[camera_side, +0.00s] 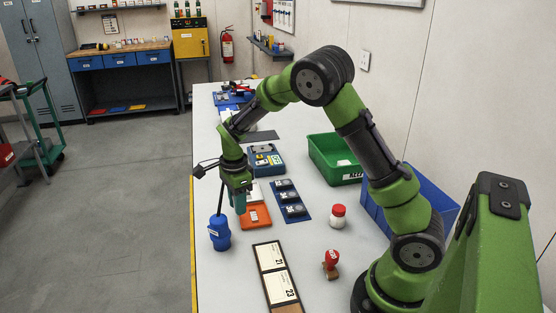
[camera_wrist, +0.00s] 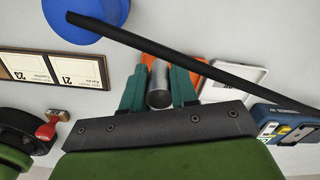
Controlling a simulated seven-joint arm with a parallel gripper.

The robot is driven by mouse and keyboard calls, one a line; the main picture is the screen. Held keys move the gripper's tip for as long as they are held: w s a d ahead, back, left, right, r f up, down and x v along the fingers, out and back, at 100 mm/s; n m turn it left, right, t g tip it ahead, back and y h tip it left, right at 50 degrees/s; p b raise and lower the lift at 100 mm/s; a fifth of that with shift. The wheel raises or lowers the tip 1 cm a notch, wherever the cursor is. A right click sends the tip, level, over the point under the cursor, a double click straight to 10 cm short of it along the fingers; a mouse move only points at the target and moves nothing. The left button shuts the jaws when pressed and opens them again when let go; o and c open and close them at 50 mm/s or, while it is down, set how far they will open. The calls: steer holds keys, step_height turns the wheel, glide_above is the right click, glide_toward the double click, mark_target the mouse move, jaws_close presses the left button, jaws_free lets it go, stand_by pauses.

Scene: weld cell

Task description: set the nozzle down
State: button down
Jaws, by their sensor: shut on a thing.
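My gripper (camera_side: 239,203) points down over the left part of the bench, close above an orange tray or block (camera_side: 264,217). In the wrist view my gripper's teal fingers (camera_wrist: 159,88) are shut on the nozzle (camera_wrist: 159,84), a short silver-grey metal cylinder. Its round end faces the camera. The orange piece (camera_wrist: 199,64) shows behind and beside the fingers. In the side view the fingers hide the nozzle, and I cannot tell whether its lower end touches anything.
A blue bottle (camera_side: 219,233) with a thin black tube stands just left of my gripper; the tube (camera_wrist: 220,70) crosses the wrist view. Calendar cards (camera_side: 274,273), a red-handled stamp (camera_side: 331,264), a red-capped jar (camera_side: 338,216) and a blue strip (camera_side: 281,188) lie around.

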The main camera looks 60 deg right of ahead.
glide_above(217, 211)
steer(key=shift+s+f, duration=0.1)
steer(key=shift+f, duration=2.05)
steer(key=shift+f, duration=0.15)
steer(key=c, duration=0.9)
jaws_free()
